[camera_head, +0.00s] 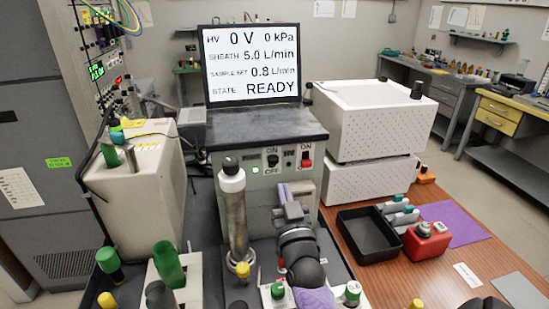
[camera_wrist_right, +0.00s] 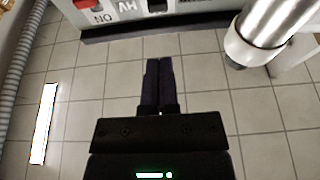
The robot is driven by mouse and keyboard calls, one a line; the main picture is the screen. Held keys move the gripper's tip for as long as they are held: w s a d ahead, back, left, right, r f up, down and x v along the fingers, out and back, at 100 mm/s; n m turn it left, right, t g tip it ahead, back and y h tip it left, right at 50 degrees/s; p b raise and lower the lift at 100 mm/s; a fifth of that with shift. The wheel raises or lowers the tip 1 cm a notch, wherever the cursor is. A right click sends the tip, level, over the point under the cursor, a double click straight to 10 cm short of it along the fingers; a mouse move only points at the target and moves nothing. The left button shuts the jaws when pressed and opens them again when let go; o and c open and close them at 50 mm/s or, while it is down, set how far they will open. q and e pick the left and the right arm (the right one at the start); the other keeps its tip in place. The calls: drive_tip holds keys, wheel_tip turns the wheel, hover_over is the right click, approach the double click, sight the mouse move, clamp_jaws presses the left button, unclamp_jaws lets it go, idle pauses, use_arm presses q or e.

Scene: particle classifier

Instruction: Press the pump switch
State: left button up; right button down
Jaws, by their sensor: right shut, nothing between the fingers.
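A grey control box (camera_head: 237,184) stands under a display. Its front carries a black ON/OFF rocker switch (camera_head: 272,160) and a red switch (camera_head: 306,160) beside an HV label. The black switch's own name label is too small to read. A green light glows left of it. In the right wrist view the black switch (camera_wrist_right: 157,5) and red switch (camera_wrist_right: 90,3) show at the top edge. My right gripper (camera_head: 283,190) is shut and empty, in front of the box and below the switches. Its fingers (camera_wrist_right: 158,70) are together, apart from the switches. My left gripper is not in view.
The display (camera_head: 252,64) reads 0 V, 0 kPa and READY. An upright metal cylinder (camera_head: 233,210) stands left of my right gripper. Green-capped parts (camera_head: 168,264) stand at the lower left. A black tray (camera_head: 367,236) and red container (camera_head: 427,243) sit on the wooden table at right.

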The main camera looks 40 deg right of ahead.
sight(273, 163)
drive_tip(key=b+x, duration=0.1)
drive_tip(key=x, duration=0.7)
drive_tip(key=shift+w+d+r, duration=0.1)
drive_tip(key=shift+w+d, duration=0.05)
drive_tip(key=shift+w, duration=0.15)
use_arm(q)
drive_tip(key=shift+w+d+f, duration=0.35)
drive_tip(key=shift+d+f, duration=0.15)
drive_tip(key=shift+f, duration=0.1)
use_arm(e)
drive_tip(key=shift+w+d+r, duration=0.15)
drive_tip(key=shift+w, duration=0.1)
wheel_tip(273, 163, down, 3)
drive_tip(key=shift+b, duration=1.05)
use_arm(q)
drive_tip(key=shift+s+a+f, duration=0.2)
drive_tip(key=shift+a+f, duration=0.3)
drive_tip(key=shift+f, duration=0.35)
